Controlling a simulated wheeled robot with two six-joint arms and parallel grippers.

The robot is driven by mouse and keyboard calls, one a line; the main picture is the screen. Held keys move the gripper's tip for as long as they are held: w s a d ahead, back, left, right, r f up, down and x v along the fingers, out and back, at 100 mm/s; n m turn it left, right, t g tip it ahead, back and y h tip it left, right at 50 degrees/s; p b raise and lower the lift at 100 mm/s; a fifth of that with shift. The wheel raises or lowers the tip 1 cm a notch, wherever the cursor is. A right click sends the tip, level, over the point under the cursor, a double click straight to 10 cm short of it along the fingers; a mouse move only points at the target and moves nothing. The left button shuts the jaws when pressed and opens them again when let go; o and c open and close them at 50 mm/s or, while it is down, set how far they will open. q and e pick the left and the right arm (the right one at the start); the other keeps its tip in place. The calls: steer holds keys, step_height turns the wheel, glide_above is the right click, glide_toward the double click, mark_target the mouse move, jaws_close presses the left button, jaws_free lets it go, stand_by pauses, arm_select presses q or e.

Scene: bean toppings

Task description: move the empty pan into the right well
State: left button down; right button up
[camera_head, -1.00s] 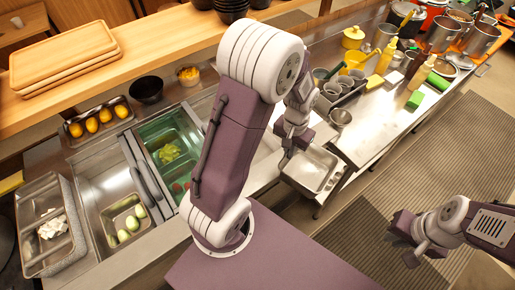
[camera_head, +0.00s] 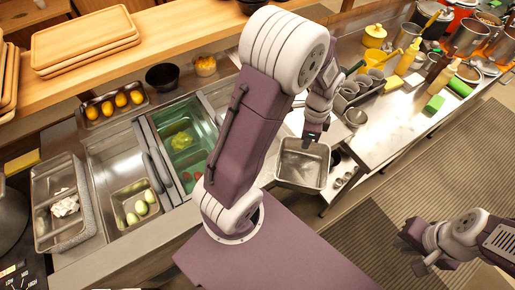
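The empty metal pan (camera_head: 302,180) hangs at the near edge of the counter, right of my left arm. My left gripper (camera_head: 312,139) is at the pan's far rim and appears shut on it. The pan looks raised, with its inside facing up. The right well (camera_head: 217,95) lies beyond the green-lined well (camera_head: 160,128) and is partly hidden behind my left arm. My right gripper (camera_head: 411,252) is over the floor at lower right, empty, with its fingers apart.
Left of the wells is a grey tray (camera_head: 84,232) with white food. A dark bowl (camera_head: 162,77) and an orange-filled cup (camera_head: 205,66) stand behind. Utensil containers (camera_head: 358,90) crowd the counter right of the gripper.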

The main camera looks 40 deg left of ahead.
arm_select(q)
steer(key=w+a+r+m+p, duration=0.1)
steer(key=w+a+r+m, duration=0.15)
steer(key=a, duration=0.35)
steer(key=w+a+r+m+p, duration=0.1)
steer(key=a+r+m, duration=0.15)
steer(key=a, duration=0.35)
steer(key=w+a+r+m+p, duration=0.1)
steer(key=w+a+m, duration=0.1)
steer(key=a+m, duration=0.3)
steer(key=shift+n, duration=0.6)
steer(key=f+b, duration=0.3)
steer(key=f, duration=0.5)
steer(key=f+b, duration=0.3)
steer(key=f, duration=0.4)
steer(key=f+b, duration=0.3)
steer(key=f, duration=0.5)
steer(key=shift+w+a+f, duration=0.1)
steer(key=shift+a+f, duration=0.15)
steer(key=shift+f, duration=0.1)
steer(key=shift+w, duration=0.1)
steer(key=shift+f, duration=0.1)
